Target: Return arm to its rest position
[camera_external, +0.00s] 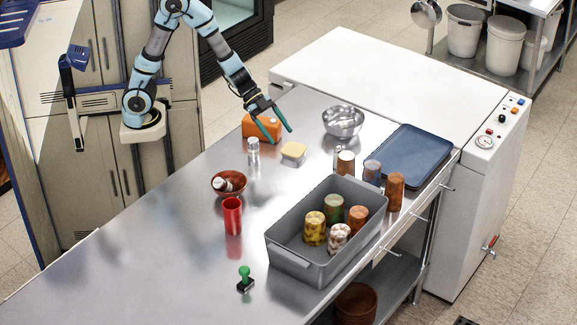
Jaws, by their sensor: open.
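My gripper (278,132) is at the upper middle of the external view, at the end of my raised, bent arm. Its two greenish fingers are spread apart with nothing visible between them. It points down over the back part of the steel counter (130,265). An orange block-like object (252,126) stands just left of and partly behind the fingers. A small yellowish block (293,151) lies just below the fingertips in the picture. I cannot tell how high the fingers are above the counter.
A grey bin (290,262) holds several patterned cups. More cups, a metal bowl (343,122) and a dark blue tray (413,156) are to the right. A shaker (253,152), brown bowl (228,184), red cup (232,216) and green-handled stamp (245,279) stand left. The counter's left front is clear.

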